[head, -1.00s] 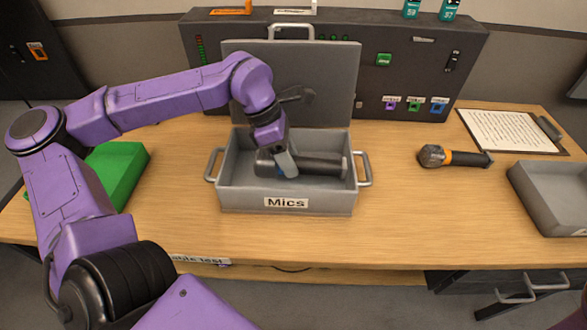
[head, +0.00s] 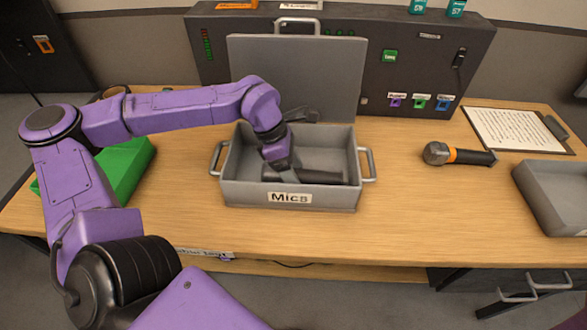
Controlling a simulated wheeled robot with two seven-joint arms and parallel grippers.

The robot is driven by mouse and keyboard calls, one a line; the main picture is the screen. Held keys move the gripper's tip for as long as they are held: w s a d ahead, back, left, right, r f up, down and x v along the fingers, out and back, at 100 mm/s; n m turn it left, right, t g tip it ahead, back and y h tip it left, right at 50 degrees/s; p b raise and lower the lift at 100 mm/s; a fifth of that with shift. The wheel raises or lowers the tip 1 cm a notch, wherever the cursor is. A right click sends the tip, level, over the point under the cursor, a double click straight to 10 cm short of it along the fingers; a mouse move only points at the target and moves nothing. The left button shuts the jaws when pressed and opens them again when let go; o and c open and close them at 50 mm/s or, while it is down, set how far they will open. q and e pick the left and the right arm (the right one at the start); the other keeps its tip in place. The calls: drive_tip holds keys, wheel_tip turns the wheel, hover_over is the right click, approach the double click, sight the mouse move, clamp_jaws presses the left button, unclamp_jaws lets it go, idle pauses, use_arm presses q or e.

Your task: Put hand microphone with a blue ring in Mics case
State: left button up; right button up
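The Mics case (head: 238,193) is a grey open box with side handles, its lid (head: 295,70) raised at the back and a "Mics" label on its front. A dark hand microphone (head: 318,177) lies low inside it, lengthwise behind the front wall, which partly hides it. Its blue ring is hidden now; a little blue shows in the earlier frame. My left gripper (head: 282,166) reaches down into the case at the microphone's left part. Its fingertips are too hidden to tell whether they grip it. My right gripper is out of view.
Another microphone with an orange ring (head: 454,155) lies on the table right of the case. A grey tray (head: 540,200) stands at the right, a clipboard (head: 515,130) behind it. A green box (head: 125,170) is at the left. A dark control panel (head: 410,75) stands behind.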

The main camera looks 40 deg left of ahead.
use_arm(q)
drive_tip(key=shift+r, duration=0.15)
drive_tip(key=v, duration=1.2)
idle(0.7)
